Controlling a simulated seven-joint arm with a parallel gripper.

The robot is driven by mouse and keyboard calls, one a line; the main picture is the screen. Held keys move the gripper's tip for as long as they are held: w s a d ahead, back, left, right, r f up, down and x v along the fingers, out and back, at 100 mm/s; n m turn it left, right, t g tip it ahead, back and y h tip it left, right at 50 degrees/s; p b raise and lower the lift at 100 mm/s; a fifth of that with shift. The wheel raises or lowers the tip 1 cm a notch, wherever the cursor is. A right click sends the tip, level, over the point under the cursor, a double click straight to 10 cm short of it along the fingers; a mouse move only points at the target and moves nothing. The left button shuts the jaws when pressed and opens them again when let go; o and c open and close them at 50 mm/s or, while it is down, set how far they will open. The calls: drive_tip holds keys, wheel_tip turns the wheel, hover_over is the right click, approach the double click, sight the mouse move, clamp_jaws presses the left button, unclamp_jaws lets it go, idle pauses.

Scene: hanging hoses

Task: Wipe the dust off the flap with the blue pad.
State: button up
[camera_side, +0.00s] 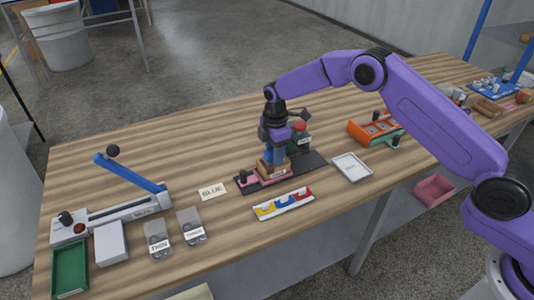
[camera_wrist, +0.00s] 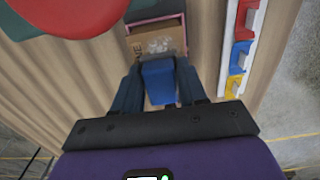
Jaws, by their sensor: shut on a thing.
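My gripper (camera_side: 273,152) is shut on the blue pad (camera_wrist: 158,82), which sits between its two fingers in the wrist view. In the side view the gripper points down over a small brown cardboard box in a pink holder (camera_side: 250,184). The box's brown flap (camera_wrist: 142,44) lies just beyond the pad in the wrist view. A patch of pale grey dust (camera_wrist: 160,44) shows on it. Lettering runs along the flap's left side. The pad overlaps the flap's near edge in the picture; I cannot tell whether they touch. The pad hides part of the box.
A white rack with coloured clips (camera_side: 284,204) lies in front. A GLUE card (camera_side: 212,190) and a white tray (camera_side: 352,167) lie to either side.

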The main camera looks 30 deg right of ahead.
sight(263, 164)
drive_tip(key=shift+s+d, duration=0.1)
drive_tip(key=shift+d, duration=1.85)
drive_tip(key=shift+a, duration=3.9)
wheel_tip(263, 164, up, 8)
